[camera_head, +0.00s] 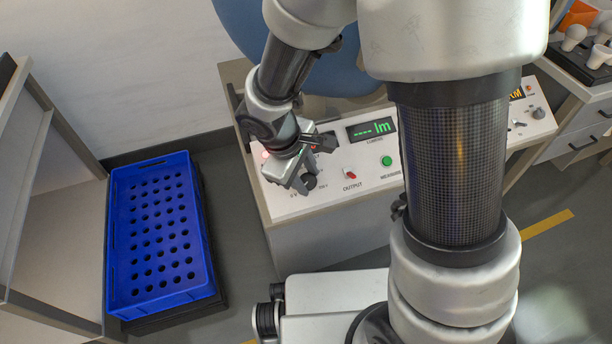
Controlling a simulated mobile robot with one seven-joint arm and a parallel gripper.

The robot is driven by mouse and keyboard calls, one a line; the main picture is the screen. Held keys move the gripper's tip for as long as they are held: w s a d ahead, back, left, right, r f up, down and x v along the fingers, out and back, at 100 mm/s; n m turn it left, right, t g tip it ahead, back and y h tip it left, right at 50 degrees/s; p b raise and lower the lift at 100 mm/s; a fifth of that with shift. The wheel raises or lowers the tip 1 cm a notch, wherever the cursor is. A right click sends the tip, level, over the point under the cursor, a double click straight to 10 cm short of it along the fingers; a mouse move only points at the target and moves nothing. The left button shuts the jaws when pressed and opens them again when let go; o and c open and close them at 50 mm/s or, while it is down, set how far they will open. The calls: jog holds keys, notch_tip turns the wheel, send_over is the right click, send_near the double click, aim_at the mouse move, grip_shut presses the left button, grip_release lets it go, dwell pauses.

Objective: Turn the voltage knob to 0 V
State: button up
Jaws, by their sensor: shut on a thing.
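The voltage knob (309,181) is a dark round knob on the sloped white front panel of the test bench, at its left end. My gripper (304,184) reaches down from above and is shut on it, hiding much of the knob and its scale. The knob's pointer setting cannot be read from here. To the right on the panel are the red OUTPUT switch (350,174) and the green MEASURE button (386,160). Above them a display (371,129) shows green dashes and "lm".
A blue crate (118,240) with rows of holes stands on the floor at left, beside a shelf unit (22,190). White bulbs (573,37) stand at the upper right near a drawer cabinet (580,140). My own arm covers the panel's middle.

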jog(key=o, duration=1)
jog(key=shift+r, duration=0.1)
jog(key=p+v, duration=0.6)
jog(key=v, duration=1.1)
jog(key=shift+s+r, duration=0.1)
jog(key=s+d+r+m+t+y, duration=0.2)
jog(key=s+d+r+m, duration=0.2)
jog(key=d+r+m, duration=0.3)
jog(key=s+d+r+m+t+y, duration=0.1)
jog(key=s+d+r+m, duration=0.25)
jog(key=d+r, duration=0.35)
jog(key=shift+m, duration=0.55)
jog(key=r+p, duration=0.6)
jog(key=p, duration=0.1)
jog(key=d+r+p, duration=0.1)
jog(key=r+p, duration=1.3)
jog(key=shift+s+d+r, duration=0.1)
jog(key=shift+d, duration=0.15)
